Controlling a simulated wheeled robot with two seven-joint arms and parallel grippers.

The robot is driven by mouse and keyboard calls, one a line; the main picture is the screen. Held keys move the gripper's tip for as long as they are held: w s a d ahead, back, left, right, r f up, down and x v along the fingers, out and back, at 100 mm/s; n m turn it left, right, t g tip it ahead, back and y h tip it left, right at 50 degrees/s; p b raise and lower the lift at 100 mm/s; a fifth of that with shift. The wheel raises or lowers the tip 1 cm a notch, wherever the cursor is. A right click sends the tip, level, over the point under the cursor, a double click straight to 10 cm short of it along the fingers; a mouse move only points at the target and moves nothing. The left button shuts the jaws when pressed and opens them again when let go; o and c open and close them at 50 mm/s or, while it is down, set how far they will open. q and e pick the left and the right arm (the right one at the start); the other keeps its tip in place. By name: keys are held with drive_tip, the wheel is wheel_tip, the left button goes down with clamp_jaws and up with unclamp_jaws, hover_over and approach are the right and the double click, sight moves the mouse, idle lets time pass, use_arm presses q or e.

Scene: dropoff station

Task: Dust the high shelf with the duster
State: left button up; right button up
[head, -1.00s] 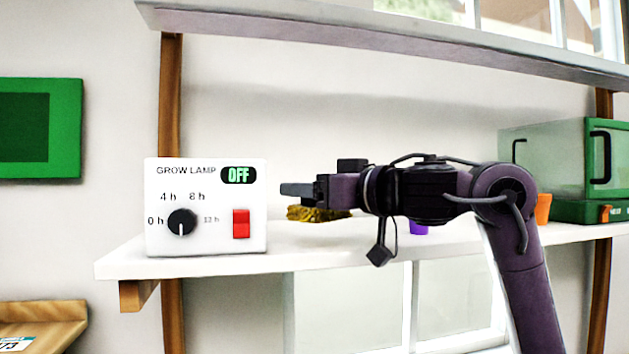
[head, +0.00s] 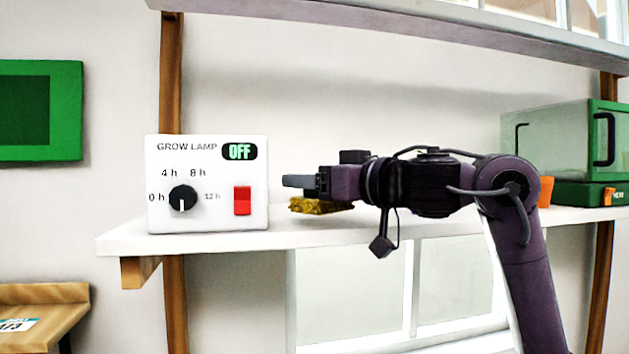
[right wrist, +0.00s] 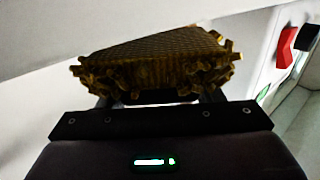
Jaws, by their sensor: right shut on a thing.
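The yellow-brown duster (head: 320,206) hangs below the fingers of my right gripper (head: 303,181). In the right wrist view the duster (right wrist: 155,62) sits across the fingertips of the gripper (right wrist: 155,97), which is shut on it. A white shelf (head: 330,238) runs behind and below the duster. Whether the duster touches it cannot be told. A second, higher shelf (head: 400,32) crosses the top of the head view, well above the gripper. My left gripper is not in view.
A white grow lamp box (head: 215,212) with a dial and red switch stands on the shelf's left end, close to the fingertips. A green glass-sided case (head: 560,150) and an orange item (head: 546,191) are at the right. A green wall panel (head: 38,110) hangs left.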

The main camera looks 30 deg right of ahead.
drive_tip(key=shift+f+b, duration=0.75)
drive_tip(key=shift+f, duration=0.2)
drive_tip(key=shift+s, duration=0.15)
